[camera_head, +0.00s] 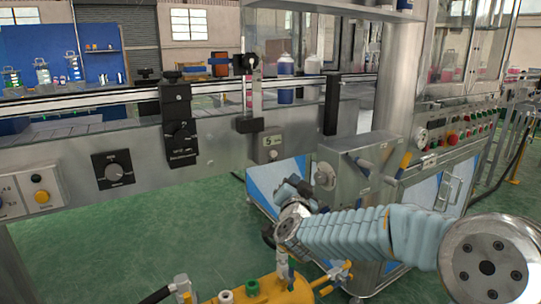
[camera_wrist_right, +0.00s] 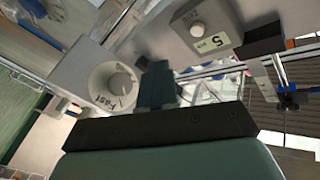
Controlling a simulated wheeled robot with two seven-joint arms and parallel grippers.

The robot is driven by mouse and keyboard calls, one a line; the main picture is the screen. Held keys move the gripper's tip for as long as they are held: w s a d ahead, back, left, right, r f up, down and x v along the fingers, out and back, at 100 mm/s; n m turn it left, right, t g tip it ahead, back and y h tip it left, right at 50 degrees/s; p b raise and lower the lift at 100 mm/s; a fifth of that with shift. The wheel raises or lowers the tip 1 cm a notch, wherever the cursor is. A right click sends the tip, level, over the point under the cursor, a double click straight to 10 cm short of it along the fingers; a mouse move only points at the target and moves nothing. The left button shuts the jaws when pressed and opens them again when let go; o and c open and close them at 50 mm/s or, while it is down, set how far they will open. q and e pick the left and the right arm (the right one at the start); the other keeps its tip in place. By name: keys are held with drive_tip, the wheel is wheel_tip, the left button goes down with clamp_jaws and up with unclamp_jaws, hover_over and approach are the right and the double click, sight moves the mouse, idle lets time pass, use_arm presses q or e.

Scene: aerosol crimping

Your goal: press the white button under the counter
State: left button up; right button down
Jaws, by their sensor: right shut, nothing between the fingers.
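The white button (camera_wrist_right: 197,29) is on a small grey box with a label "5", at the top of the right wrist view. In the head view the box (camera_head: 268,145) is fixed to the lower edge of the steel counter (camera_head: 220,140), and the button is small there. My right gripper (camera_head: 292,188) is below and slightly right of the box, apart from it. In the right wrist view its dark fingers (camera_wrist_right: 158,75) are shut and empty, below and left of the button. My left gripper is not in view.
A large dial marked "Fast" (camera_wrist_right: 115,85) is left of my fingers in the wrist view. A grey machine box (camera_head: 360,175) stands just right of my right gripper. A yellow cylinder (camera_head: 265,290) with fittings is below it. Green floor is open at left.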

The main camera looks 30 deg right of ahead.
sight(273, 154)
drive_tip(key=r, duration=0.2)
drive_tip(key=s+d+r+m+h, duration=0.1)
drive_tip(key=shift+d+r, duration=0.1)
drive_tip(key=shift+r, duration=0.1)
drive_tip(key=shift+w, duration=0.1)
drive_tip(key=shift+w+a+p, duration=0.2)
drive_tip(key=shift+w+p, duration=0.5)
drive_tip(key=shift+w, duration=1.45)
drive_tip(key=shift+w+a+p, duration=0.2)
drive_tip(key=shift+w+p, duration=0.45)
drive_tip(key=shift+w, duration=1.45)
drive_tip(key=shift+w, duration=0.1)
drive_tip(key=shift+w, duration=0.3)
